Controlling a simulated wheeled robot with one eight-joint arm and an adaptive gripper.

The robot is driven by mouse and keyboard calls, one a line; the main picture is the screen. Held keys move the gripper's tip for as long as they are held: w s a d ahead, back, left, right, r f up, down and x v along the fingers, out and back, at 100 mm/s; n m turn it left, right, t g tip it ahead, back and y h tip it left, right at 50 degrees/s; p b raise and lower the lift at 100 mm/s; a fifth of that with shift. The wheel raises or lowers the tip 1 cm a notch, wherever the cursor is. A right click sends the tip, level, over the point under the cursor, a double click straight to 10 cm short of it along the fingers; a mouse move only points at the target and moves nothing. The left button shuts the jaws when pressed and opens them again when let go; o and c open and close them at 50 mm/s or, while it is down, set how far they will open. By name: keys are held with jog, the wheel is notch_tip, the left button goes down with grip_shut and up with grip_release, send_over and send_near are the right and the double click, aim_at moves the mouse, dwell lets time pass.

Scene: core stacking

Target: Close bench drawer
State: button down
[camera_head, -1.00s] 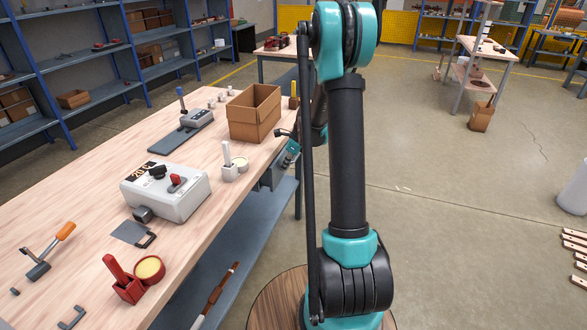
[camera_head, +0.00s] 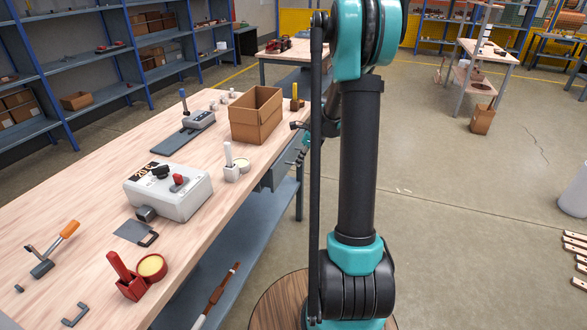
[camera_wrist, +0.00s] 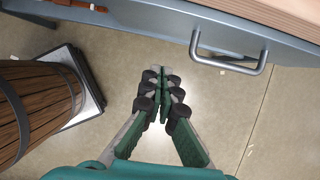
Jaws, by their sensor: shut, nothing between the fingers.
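The bench drawer (camera_wrist: 180,22) shows in the wrist view as a blue-grey front with a metal bar handle (camera_wrist: 230,62). Its front lies close along the wooden bench top's edge, and no drawer interior shows. In the head view the drawer (camera_head: 267,180) is under the bench's right edge, partly hidden. My gripper (camera_wrist: 163,76) is shut and empty, over the floor, left of the handle in the wrist view and apart from it. In the head view my gripper (camera_head: 301,157) is small beside the drawer, partly hidden by my arm.
The workbench (camera_head: 95,200) carries a cardboard box (camera_head: 256,118), a grey switch box (camera_head: 168,192) and several small tools. A lower shelf (camera_head: 240,240) runs beneath it. The floor (camera_head: 470,230) to the right of my arm is mostly clear.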

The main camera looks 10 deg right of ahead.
jog(key=v, duration=0.5)
jog(key=t+y, duration=0.3)
jog(key=y, duration=0.1)
send_near(282, 173)
jog(key=shift+x, duration=3.05)
jog(key=shift+f, duration=0.1)
